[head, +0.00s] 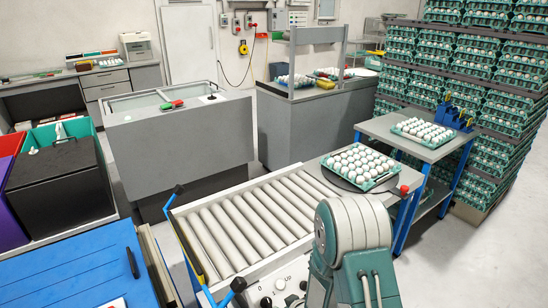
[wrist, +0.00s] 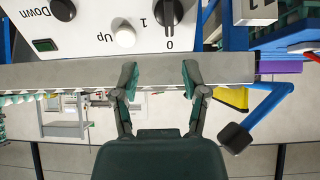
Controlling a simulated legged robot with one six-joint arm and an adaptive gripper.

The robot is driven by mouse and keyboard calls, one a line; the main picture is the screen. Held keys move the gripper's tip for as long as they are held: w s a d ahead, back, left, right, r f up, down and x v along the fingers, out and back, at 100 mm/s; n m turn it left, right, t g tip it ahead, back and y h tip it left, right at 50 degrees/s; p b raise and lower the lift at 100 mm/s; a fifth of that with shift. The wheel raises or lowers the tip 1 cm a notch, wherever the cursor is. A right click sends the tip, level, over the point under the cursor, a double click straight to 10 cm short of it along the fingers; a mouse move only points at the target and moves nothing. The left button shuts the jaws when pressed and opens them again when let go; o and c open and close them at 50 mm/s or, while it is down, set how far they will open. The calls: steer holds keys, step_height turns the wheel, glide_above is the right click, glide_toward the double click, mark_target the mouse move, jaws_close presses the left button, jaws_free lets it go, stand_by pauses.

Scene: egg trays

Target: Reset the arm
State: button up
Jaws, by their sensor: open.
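My gripper (wrist: 160,78) shows in the wrist view with its two fingers spread apart and nothing between them. Behind the fingertips is the grey edge of a white control panel (wrist: 95,25) with black and white knobs. In the head view, my grey-green arm stands at the bottom centre, folded near the front of the roller conveyor; my gripper is not visible there.
The roller conveyor (head: 245,222) lies ahead, with a tray of eggs (head: 362,165) at its far end. A second egg tray (head: 424,131) sits on a side table. Tall stacks of egg trays (head: 485,60) stand at right. Open floor (head: 445,265) shows at lower right.

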steer(key=s+d+r+m+h, duration=0.1)
steer(key=d+r+h, duration=0.15)
steer(key=r, duration=0.55)
steer(key=s+d+r+m+h, duration=0.1)
steer(key=d+r, duration=0.3)
steer(key=r, duration=0.5)
steer(key=s+d+r+m+h, duration=0.1)
steer(key=d+r, duration=0.2)
steer(key=r, duration=0.5)
steer(key=s+d+r+m+g, duration=0.1)
steer(key=s+r, duration=0.5)
steer(key=s, duration=0.4)
steer(key=s+d+r+m+g, duration=0.1)
steer(key=s+r+m, duration=0.1)
steer(key=s+r, duration=0.4)
steer(key=s, duration=0.4)
steer(key=shift+s+d, duration=0.2)
steer(key=shift+s, duration=0.05)
steer(key=shift+h, duration=0.25)
